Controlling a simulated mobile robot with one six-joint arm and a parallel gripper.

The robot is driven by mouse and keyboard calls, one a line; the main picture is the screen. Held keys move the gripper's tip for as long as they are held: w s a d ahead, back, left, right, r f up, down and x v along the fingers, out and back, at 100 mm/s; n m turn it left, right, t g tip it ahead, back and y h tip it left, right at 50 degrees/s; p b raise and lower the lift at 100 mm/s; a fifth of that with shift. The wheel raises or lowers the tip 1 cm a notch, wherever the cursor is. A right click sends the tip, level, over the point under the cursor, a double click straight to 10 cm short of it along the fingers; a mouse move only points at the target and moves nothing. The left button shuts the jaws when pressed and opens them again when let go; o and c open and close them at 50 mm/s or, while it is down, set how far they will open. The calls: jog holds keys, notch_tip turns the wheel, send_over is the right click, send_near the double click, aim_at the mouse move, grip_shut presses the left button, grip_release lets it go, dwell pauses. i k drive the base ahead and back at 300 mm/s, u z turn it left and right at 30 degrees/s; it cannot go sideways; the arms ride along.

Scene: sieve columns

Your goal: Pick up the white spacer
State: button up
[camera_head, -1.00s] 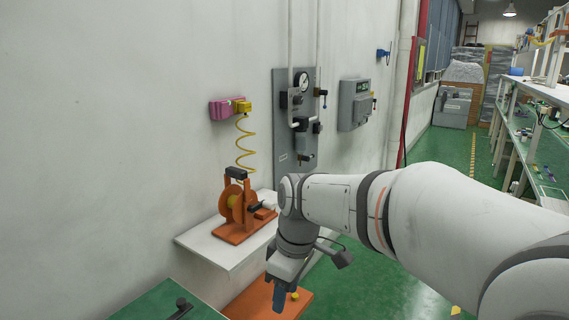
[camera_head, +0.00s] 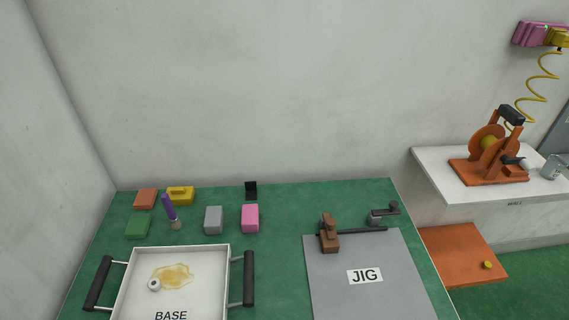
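A small white ring-shaped piece with a dark centre, which looks like the white spacer (camera_head: 154,285), lies in the white tray marked BASE (camera_head: 236,262). It sits in the tray's left part, at the lower left edge of a yellowish stain (camera_head: 175,272) on the tray floor. My gripper does not show in the current view, so whether it is open or shut is hidden.
The tray has black side handles (camera_head: 249,278). Behind it on the green table (camera_head: 290,225) stand coloured blocks, including pink (camera_head: 250,218) and grey (camera_head: 213,220), and a purple-handled brush (camera_head: 169,208). A grey JIG plate (camera_head: 400,295) with clamps lies right.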

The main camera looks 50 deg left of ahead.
aim_at(155, 283)
jog(key=u, duration=3.1)
jog(key=k, duration=0.8)
jog(key=i, duration=0.8)
jog(key=u, duration=0.5)
